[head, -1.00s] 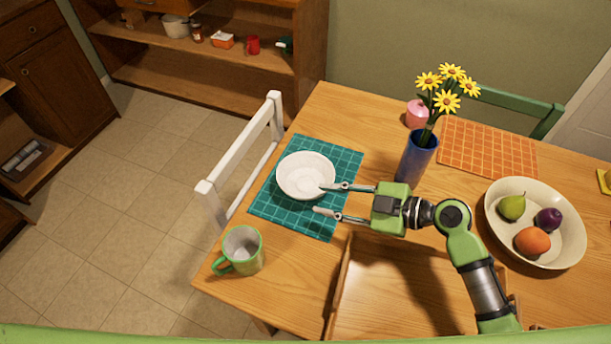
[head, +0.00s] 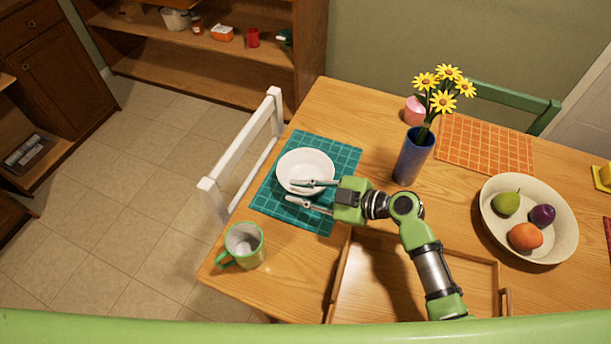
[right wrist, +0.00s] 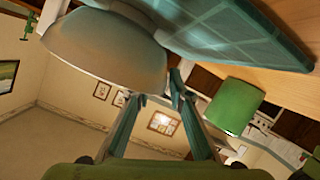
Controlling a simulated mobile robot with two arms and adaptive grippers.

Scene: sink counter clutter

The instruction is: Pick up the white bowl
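The white bowl (head: 304,164) stands upright and looks empty on the teal checkered placemat (head: 342,157) at the left of the table. My right gripper (head: 291,191) reaches in from the right with its fingers apart. In the head view its upper finger overlaps the bowl's near side and its lower finger lies just in front of the rim. In the right wrist view the bowl's outer side (right wrist: 105,52) is close to the open fingertips (right wrist: 157,90). I cannot tell whether a finger touches it. My left gripper is not in view.
A green-and-white mug (head: 246,247) stands at the near left table edge. A wooden tray (head: 420,285) lies below my right arm. A blue vase of yellow flowers (head: 413,156) and a fruit bowl (head: 553,250) stand to the right. A white chair (head: 240,150) is at the left.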

